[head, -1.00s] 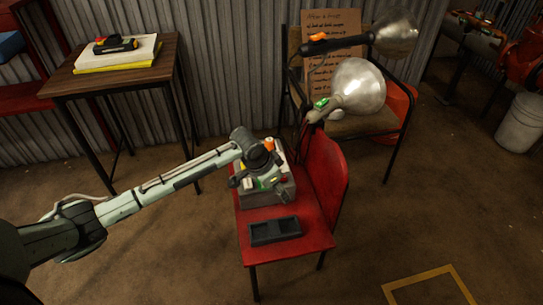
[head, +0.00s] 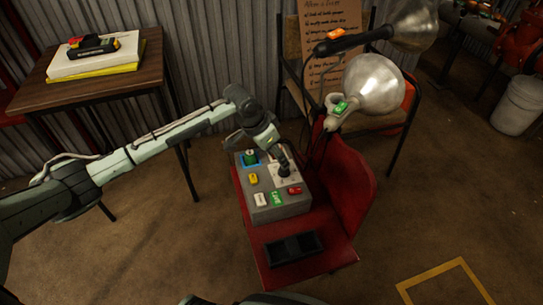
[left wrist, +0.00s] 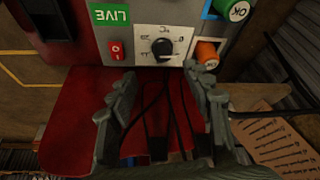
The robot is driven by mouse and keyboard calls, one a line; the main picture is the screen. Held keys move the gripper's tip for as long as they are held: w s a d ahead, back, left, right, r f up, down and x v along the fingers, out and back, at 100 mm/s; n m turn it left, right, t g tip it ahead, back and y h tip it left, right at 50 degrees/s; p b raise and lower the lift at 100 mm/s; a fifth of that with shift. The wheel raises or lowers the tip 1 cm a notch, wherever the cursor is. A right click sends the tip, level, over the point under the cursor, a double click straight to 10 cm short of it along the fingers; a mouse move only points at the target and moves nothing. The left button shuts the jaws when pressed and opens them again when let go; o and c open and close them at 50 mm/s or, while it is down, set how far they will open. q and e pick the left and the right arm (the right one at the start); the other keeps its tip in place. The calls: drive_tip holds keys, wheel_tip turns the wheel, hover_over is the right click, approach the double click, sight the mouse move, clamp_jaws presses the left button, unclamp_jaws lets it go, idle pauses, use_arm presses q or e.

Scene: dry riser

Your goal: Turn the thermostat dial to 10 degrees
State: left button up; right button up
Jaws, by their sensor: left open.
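The thermostat dial (left wrist: 161,48) is a round black knob on a white plate, seen in the left wrist view. Its scale marks are too small to read surely. The plate is on a grey control box (head: 282,208) on the red chair (head: 345,190). My left gripper (left wrist: 160,76) is open, its two fingers spread on either side below the dial, apart from it and with nothing between them. My right gripper is not in view.
Beside the dial are a red switch (left wrist: 115,50), a green LIVE label (left wrist: 110,14) and an orange knob (left wrist: 206,52). A dark tray (head: 292,248) lies in front of the box. A lamp (head: 373,84) stands close behind. A wooden table (head: 100,85) is at left.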

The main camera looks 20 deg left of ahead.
sight(281, 170)
use_arm(q)
drive_tip(key=b+x, duration=0.1)
drive_tip(key=x, duration=0.5)
drive_tip(key=shift+w+a+f, duration=0.1)
drive_tip(key=shift+w, duration=0.15)
drive_tip(key=shift+w+f, duration=0.2)
drive_tip(key=shift+f, duration=0.45)
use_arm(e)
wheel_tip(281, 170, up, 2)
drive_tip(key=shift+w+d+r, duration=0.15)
use_arm(q)
drive_tip(key=shift+c, duration=0.7)
clamp_jaws()
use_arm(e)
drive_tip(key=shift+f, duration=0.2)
